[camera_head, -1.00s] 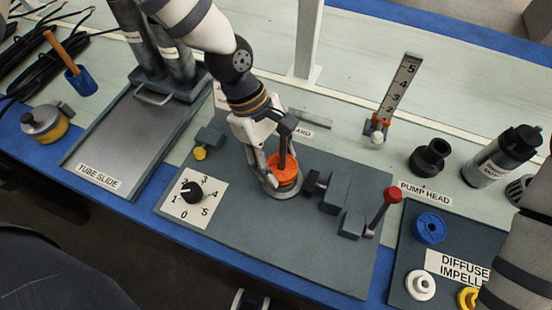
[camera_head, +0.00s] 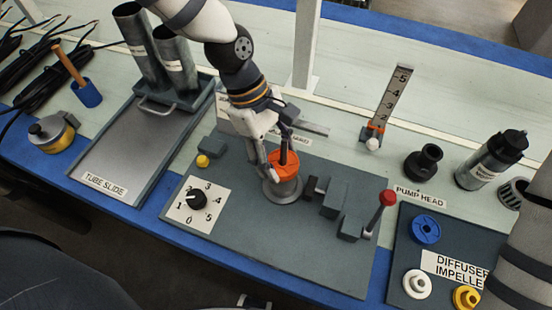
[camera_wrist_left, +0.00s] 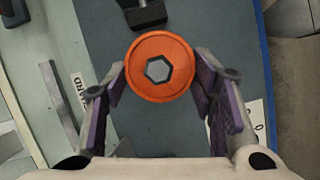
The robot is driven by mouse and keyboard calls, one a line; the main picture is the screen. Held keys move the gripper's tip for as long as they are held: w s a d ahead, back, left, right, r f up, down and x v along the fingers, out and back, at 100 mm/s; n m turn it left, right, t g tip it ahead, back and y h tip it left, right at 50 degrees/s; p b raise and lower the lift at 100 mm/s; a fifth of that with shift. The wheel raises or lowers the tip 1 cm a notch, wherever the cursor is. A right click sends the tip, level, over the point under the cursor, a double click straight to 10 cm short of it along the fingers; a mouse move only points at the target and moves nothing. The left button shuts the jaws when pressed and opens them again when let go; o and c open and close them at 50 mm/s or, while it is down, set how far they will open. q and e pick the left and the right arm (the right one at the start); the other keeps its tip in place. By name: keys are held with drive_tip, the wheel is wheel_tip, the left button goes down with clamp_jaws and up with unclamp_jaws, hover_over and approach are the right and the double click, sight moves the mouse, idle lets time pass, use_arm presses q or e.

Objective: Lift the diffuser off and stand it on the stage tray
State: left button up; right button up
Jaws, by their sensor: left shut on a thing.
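The diffuser, an orange ring (camera_head: 284,166), is at the middle of the bench fixture in the head view. My left gripper (camera_head: 277,160) is shut on it from above. In the left wrist view the orange ring (camera_wrist_left: 160,44) shows its hexagonal hole between the fingers of my left gripper (camera_wrist_left: 160,85). A grey round seat (camera_head: 284,192) shows directly below the ring; any gap between them is hard to judge. The stage tray (camera_head: 400,225) is a dark plate at the right, labelled "DIFFUSER IMPELLER". My right gripper is out of view.
On the tray are a blue wheel (camera_head: 426,229), a white part (camera_head: 417,283) and a yellow part (camera_head: 466,297). Between seat and tray stand grey clamp blocks (camera_head: 333,199) and a red-knobbed lever (camera_head: 387,198). An upright scale (camera_head: 390,98) stands behind.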

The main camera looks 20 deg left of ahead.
sight(277, 159)
use_arm(q)
drive_tip(key=shift+r+p, duration=0.5)
drive_tip(key=shift+r, duration=1.8)
wheel_tip(277, 159, up, 8)
